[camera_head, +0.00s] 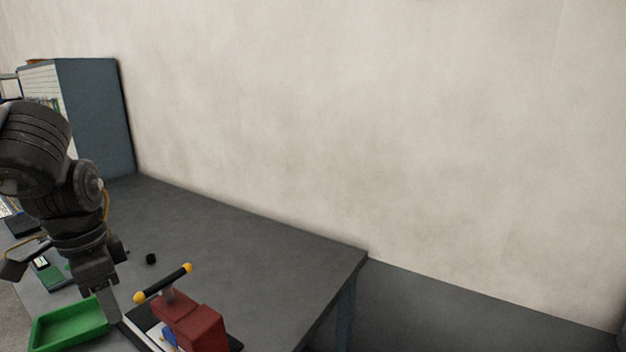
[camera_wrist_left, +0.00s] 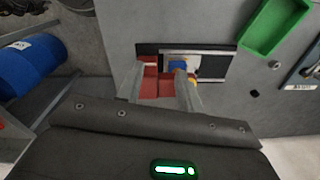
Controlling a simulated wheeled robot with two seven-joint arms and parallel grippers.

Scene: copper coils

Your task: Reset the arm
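My left arm comes in from the left in the head view and hangs over the table. Its gripper (camera_head: 114,305) points down between the green tray and the red device. In the left wrist view the two fingers (camera_wrist_left: 160,88) stand apart, with the red device (camera_wrist_left: 150,76) showing beyond and between them. I see nothing held between the fingers. In the head view the red device (camera_head: 205,328) has a black bar with yellow ends (camera_head: 163,284) and a blue part. My right gripper is not in view.
A green tray (camera_head: 66,337) lies on the grey table (camera_head: 255,255), left of the red device. A small black object (camera_head: 151,259) lies behind the device. A dark cabinet (camera_head: 95,115) stands against the wall. A blue cylinder (camera_wrist_left: 30,66) shows at left in the wrist view. The table's right part is clear.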

